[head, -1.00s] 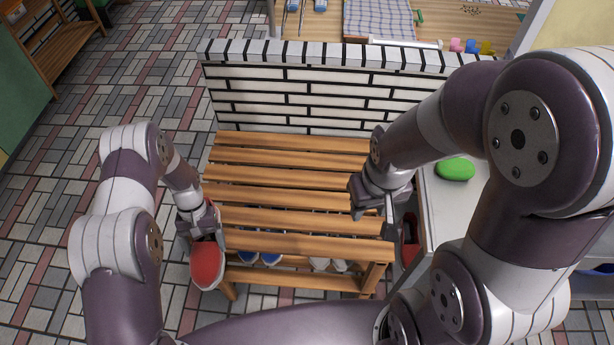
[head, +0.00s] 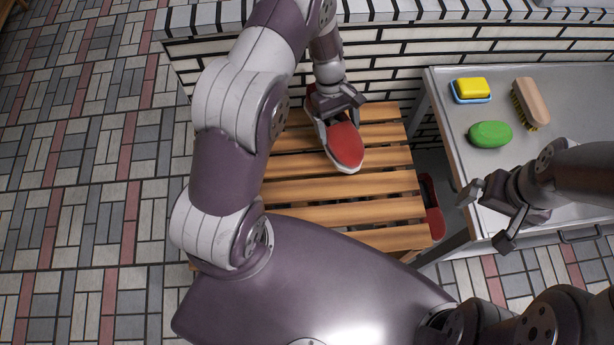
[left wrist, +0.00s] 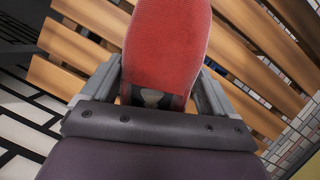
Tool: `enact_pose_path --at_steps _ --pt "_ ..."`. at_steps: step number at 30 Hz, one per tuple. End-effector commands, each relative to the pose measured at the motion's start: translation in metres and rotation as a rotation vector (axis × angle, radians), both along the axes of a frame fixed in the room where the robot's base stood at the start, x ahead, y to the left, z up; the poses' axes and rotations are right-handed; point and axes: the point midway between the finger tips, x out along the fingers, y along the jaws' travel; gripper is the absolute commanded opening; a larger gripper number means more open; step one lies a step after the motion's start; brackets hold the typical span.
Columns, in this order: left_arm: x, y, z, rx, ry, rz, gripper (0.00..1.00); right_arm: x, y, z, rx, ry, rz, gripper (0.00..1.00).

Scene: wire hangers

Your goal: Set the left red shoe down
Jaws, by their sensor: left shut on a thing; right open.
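The left red shoe (head: 346,148), with a pale sole edge, is held in my left gripper (head: 337,118) over the far part of the slatted wooden bench (head: 345,213). Its toe points toward the near side in the head view. In the left wrist view the red shoe (left wrist: 168,42) sits between the two fingers, with bench slats beyond it. I cannot tell whether its sole touches the slats. My right gripper (head: 490,214) is open and empty, at the front of the metal counter. Another red shoe (head: 430,205) is low beside the bench's right end, partly hidden.
A white brick wall (head: 400,62) stands behind the bench. The grey counter (head: 447,87) at right holds a green soap (head: 490,134), a yellow sponge (head: 473,88) on a blue tray and a wooden brush (head: 531,100). The near bench slats are bare.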

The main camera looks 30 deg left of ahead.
Motion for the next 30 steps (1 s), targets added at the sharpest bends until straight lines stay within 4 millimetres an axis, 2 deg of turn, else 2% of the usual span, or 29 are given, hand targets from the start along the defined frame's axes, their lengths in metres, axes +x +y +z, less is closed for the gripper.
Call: enact_pose_path --at_steps 1,3,9,12,17,30 --pt "0.003 -0.003 -0.003 0.0 -0.004 0.108 0.47 0.0 0.0 -0.017 0.0 0.0 0.0 1.0" --pt "0.006 -0.007 0.006 -0.001 -0.004 0.278 0.47 0.0 0.0 -0.028 0.0 0.0 0.0 1.0" --pt "0.011 -0.014 0.025 0.002 -0.002 0.655 0.47 0.0 0.0 -0.048 0.0 0.0 0.0 1.0" --pt "0.011 -0.016 0.031 0.002 0.001 0.757 0.47 0.0 0.0 -0.052 0.0 0.0 0.0 1.0" --pt "-0.001 -0.011 0.026 0.003 0.005 0.804 0.47 0.0 0.0 -0.056 0.0 0.0 0.0 1.0" --pt "-0.085 0.025 -0.031 0.005 0.002 0.8 0.47 0.0 0.0 -0.086 0.0 0.0 0.0 1.0"
